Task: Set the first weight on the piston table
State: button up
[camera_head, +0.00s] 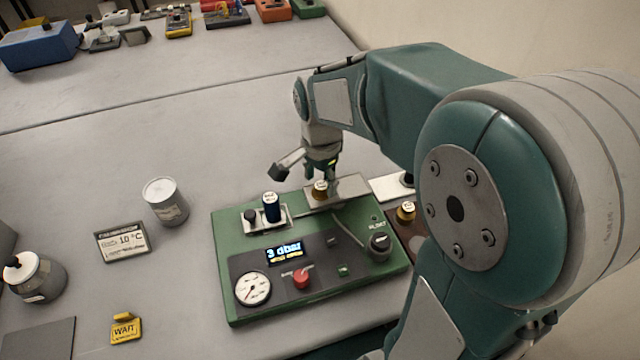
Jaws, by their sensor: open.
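One brass weight (320,189) with a pale top stands upright on a flat silver plate (349,187) at the back edge of the green apparatus (222,262). A second brass weight (405,211) stands on a brown pad (418,242) at the apparatus's right side. My gripper (306,172) is open, with its fingers spread just above and behind the first brass weight. I cannot tell whether a finger touches it. Which plate is the piston table is not clear.
A grey can (165,202), a 10 °C sign (121,241) and a yellow WAIT sign (126,329) stand left. My arm hides the right side.

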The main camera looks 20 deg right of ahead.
aim_at(320, 186)
notch_tip(320, 186, up, 10)
jog(key=s+f+n+t, duration=0.1)
jog(key=s+n+t, duration=0.4)
jog(key=s+n, duration=0.7)
jog(key=shift+s+n+t, duration=0.3)
jog(key=shift+s+n, duration=0.1)
jog(key=shift+s, duration=0.6)
